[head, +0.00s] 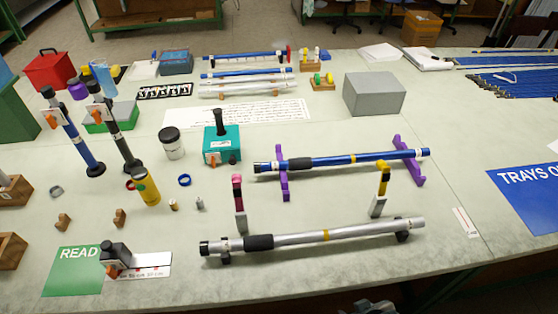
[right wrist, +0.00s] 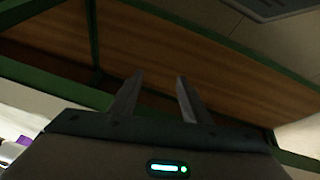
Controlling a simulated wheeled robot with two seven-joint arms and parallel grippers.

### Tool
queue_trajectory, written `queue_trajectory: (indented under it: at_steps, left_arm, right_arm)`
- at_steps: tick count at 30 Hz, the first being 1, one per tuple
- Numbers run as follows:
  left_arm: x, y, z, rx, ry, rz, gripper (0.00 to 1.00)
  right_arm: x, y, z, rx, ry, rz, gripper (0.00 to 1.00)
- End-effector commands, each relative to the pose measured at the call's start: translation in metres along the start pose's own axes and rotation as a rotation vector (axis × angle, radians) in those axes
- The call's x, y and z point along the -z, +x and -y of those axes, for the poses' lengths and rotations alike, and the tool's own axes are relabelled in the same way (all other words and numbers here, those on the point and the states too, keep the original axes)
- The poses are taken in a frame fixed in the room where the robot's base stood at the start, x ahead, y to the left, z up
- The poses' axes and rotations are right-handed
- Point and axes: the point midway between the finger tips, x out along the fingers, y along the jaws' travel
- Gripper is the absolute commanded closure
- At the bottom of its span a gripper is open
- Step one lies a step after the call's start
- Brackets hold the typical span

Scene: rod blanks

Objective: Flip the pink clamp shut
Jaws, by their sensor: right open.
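The pink clamp (head: 238,190) stands upright in the middle of the table, its pink part above a grey lower part. It rises just behind the left part of a silver rod (head: 290,239) with a black sleeve. A similar yellow clamp (head: 383,180) stands upright behind the right part of that rod. Whether either clamp touches the rod is hard to tell. My right gripper (right wrist: 160,76) is open and empty in the right wrist view, away from the clamp, facing a green frame and brown wooden panel. My left gripper is not in view.
A blue rod (head: 330,160) lies on purple stands (head: 283,180) behind the clamps. A teal box (head: 221,146), a yellow cylinder (head: 147,188) and upright rods stand to the left. A grey box (head: 374,93) sits behind.

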Motion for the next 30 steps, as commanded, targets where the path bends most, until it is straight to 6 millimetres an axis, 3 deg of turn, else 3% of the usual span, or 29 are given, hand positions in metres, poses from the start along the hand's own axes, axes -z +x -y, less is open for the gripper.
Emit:
queue_trajectory:
  at_steps: [5, 8, 12, 18, 24, 30]
  left_arm:
    - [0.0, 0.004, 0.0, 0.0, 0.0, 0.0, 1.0]
    - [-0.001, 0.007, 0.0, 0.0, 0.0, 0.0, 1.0]
    - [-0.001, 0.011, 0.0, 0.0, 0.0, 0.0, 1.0]
    - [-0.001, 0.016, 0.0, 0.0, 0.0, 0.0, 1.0]
    - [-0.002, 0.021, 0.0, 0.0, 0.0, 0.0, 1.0]
    - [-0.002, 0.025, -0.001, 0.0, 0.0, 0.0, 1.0]
  right_arm:
    - [-0.032, 0.059, 0.01, 0.016, -0.004, 0.045, 0.57]
    - [-0.061, 0.1, 0.019, 0.029, -0.005, 0.076, 0.57]
    - [-0.109, 0.153, 0.032, 0.047, -0.004, 0.119, 0.57]
    - [-0.19, 0.212, 0.049, 0.07, 0.0, 0.183, 0.57]
    - [-0.279, 0.247, 0.064, 0.089, 0.01, 0.247, 0.57]
    - [-0.354, 0.258, 0.075, 0.1, 0.018, 0.298, 0.57]
